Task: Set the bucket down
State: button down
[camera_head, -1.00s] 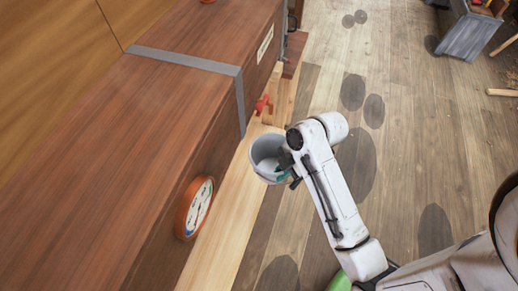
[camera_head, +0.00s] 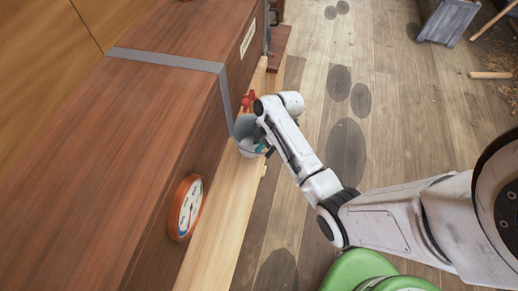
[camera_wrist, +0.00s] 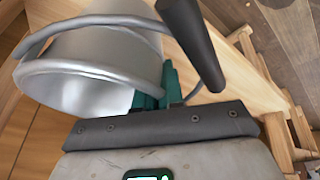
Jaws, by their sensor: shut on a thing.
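The bucket (camera_head: 246,136) is pale grey metal and shows in the head view against the side of the wooden cabinet, above the light wooden ledge. In the wrist view the bucket (camera_wrist: 95,65) fills the upper left, its open mouth facing the lower left of the picture, with a grey handle ending in a dark grip. My gripper (camera_head: 262,147) is shut on the bucket at its near right side. In the wrist view the green fingers of my gripper (camera_wrist: 160,90) meet the bucket's wall. I cannot tell whether the bucket's base touches the ledge.
A red tap (camera_head: 249,101) sticks out just behind the bucket. A round orange-rimmed dial (camera_head: 187,207) is on the cabinet side nearer to me. The light ledge (camera_head: 222,215) runs along the cabinet's foot.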

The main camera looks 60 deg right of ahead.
jog(key=shift+w+f, duration=0.1)
jog(key=shift+f, duration=1.45)
jog(key=c, duration=1.3)
grip_release()
jog(key=shift+o, duration=0.2)
jog(key=v, duration=1.2)
jog(key=s+a+f+m+g+h, duration=0.1)
jog(key=s+a+m, duration=0.5)
jog(key=a, duration=0.4)
jog(key=s+a+r+m+g+h, duration=0.1)
jog(key=s+a+r+m+h, duration=0.1)
jog(key=s+a+r+m, duration=0.2)
jog(key=shift+s+a+m+h, duration=0.3)
jog(key=shift+s+a+m, duration=0.65)
jog(key=shift+s+m, duration=1.5)
